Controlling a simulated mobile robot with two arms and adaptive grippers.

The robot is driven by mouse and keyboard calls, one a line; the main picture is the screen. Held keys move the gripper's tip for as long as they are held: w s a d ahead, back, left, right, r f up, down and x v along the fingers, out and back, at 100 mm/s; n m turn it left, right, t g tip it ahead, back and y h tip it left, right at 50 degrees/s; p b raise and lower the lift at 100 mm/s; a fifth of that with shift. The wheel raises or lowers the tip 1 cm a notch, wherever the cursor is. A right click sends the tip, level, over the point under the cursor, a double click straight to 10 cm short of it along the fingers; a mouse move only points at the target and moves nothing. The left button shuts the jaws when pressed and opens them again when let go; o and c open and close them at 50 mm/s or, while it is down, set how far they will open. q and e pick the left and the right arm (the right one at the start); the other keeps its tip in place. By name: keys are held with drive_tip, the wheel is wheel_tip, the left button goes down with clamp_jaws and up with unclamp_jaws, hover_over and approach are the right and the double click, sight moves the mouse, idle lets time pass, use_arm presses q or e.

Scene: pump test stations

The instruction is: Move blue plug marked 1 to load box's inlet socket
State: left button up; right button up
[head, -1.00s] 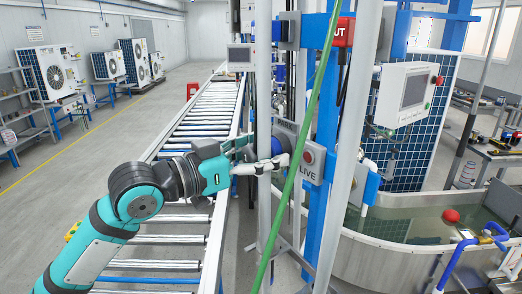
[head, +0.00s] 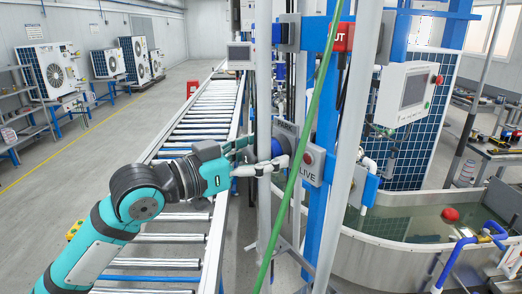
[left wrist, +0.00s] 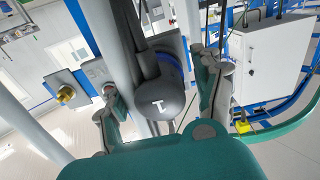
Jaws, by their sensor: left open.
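A dark grey rounded plug (left wrist: 172,100) with a white mark, which looks like a 1 or a T, sits between my left gripper's fingers in the left wrist view. A blue ring (left wrist: 174,66) shows behind it and a dark cable rises from it. My left gripper (left wrist: 156,82) is open, one finger on each side of the plug. In the head view my left gripper (head: 262,160) is at the grey PARK plate (head: 285,132), beside a grey post; the plug is not clear there. I cannot pick out the load box's inlet socket.
A grey LIVE plate (head: 311,165) with a red round part is just right of the gripper. A green hose (head: 306,130) and slanted grey pole (head: 350,140) cross in front. A roller conveyor (head: 195,135) is left, a water tank (head: 400,250) right. A brass fitting (left wrist: 66,94) is left in the wrist view.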

sight(246, 159)
use_arm(q)
drive_tip(key=shift+c, duration=0.4)
clamp_jaws()
drive_tip(key=shift+a, duration=0.2)
drive_tip(key=shift+v, duration=1.05)
drive_tip(key=shift+b+v, duration=0.35)
drive_tip(key=shift+v, duration=1.45)
drive_tip(key=shift+s, duration=0.1)
drive_tip(key=shift+d, duration=0.1)
